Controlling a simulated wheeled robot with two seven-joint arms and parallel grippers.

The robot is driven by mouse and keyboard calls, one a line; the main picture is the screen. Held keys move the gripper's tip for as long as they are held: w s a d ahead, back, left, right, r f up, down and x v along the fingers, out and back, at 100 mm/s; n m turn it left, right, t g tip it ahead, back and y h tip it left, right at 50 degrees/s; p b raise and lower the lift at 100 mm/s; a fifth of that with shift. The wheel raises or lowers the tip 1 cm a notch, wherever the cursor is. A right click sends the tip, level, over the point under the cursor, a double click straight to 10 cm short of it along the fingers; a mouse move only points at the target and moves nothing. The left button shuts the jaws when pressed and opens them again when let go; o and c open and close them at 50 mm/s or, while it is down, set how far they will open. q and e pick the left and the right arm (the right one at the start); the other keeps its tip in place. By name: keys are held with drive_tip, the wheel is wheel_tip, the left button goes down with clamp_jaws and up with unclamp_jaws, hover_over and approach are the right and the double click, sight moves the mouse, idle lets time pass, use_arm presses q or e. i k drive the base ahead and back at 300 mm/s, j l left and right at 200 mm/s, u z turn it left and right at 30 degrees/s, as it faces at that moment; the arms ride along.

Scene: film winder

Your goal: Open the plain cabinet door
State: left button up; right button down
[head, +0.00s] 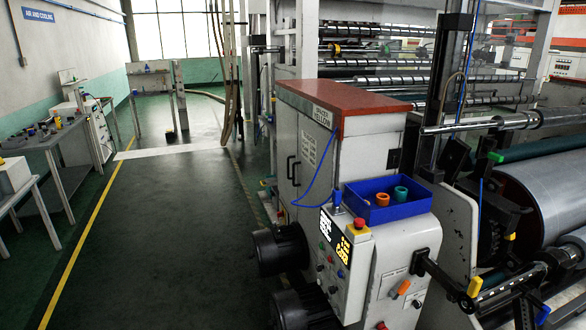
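A white-grey cabinet (350,165) with a reddish-brown top stands right of the picture's middle, on the film winder. Its left side, facing the walkway, carries a door (283,150) with a dark handle (291,169). The door looks shut, seen at a steep angle. Neither of my grippers is in view.
A control panel (336,250) with lit displays and a blue bin (388,203) of coloured cores are in front of the cabinet. Black motors (280,249) jut into the walkway at its lower left. Tables (45,148) line the left wall. The dark floor (180,240) between is clear.

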sight(287, 116)
drive_tip(key=z, duration=1.4)
drive_tip(key=i+j, duration=0.15)
drive_tip(key=j, duration=0.35)
drive_tip(key=i+j+z, duration=0.15)
drive_tip(key=j, duration=0.3)
drive_tip(key=i+j, duration=0.1)
drive_tip(key=j, duration=0.4)
drive_tip(key=i+j+z, duration=0.1)
drive_tip(key=j, duration=0.4)
